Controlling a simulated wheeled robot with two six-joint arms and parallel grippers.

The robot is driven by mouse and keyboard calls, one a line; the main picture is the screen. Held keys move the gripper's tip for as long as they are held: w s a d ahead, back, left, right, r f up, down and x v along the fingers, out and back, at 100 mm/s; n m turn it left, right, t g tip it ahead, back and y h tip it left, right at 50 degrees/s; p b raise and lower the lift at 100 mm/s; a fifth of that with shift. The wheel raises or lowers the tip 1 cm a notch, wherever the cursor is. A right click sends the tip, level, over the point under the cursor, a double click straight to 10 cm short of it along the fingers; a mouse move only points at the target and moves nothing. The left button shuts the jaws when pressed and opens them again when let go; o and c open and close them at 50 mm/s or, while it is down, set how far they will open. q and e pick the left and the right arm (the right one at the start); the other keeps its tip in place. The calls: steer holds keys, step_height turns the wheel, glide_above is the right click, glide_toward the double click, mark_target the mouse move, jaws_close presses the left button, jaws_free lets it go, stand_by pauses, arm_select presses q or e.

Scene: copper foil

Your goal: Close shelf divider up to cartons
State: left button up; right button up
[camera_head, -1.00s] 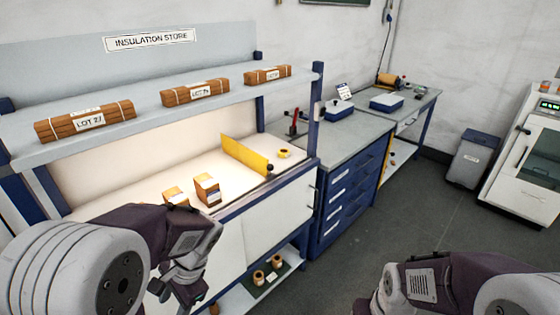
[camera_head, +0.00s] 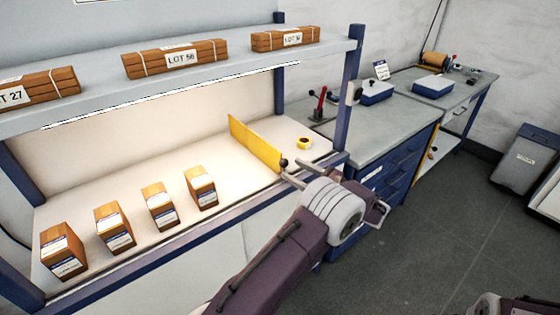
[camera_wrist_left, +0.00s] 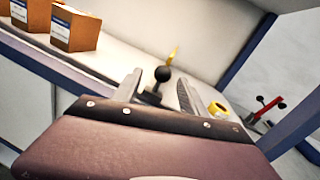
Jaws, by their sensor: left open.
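The yellow shelf divider (camera_head: 254,146) stands upright on the white lower shelf, with a black ball knob (camera_head: 284,162) at its front end. Several brown cartons with white-and-blue labels stand in a spaced row to its left, the nearest carton (camera_head: 201,188) apart from it by a clear gap. My left gripper (camera_head: 296,173) is open at the divider's front end. In the left wrist view the knob (camera_wrist_left: 162,74) shows between the two open fingers (camera_wrist_left: 158,92); I cannot tell if they touch it. My right gripper is out of view.
A yellow tape roll (camera_head: 304,143) lies on the shelf right of the divider. A shelf above holds strapped brown bundles (camera_head: 176,58). A blue post (camera_head: 350,95) stands right of the shelf, beside a grey bench (camera_head: 375,140) with a red-handled tool (camera_head: 320,104).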

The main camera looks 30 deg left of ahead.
mark_target(276, 160)
arm_select(q)
steer(key=a, duration=0.2)
steer(key=w+a, duration=0.1)
steer(key=a, duration=0.4)
steer(key=shift+w+a, duration=0.4)
steer(key=shift+w+a+f, duration=0.15)
steer(key=shift+w+a, duration=0.1)
steer(key=shift+w, duration=0.05)
steer(key=shift+s, duration=0.1)
jaws_close()
stand_by(0.5)
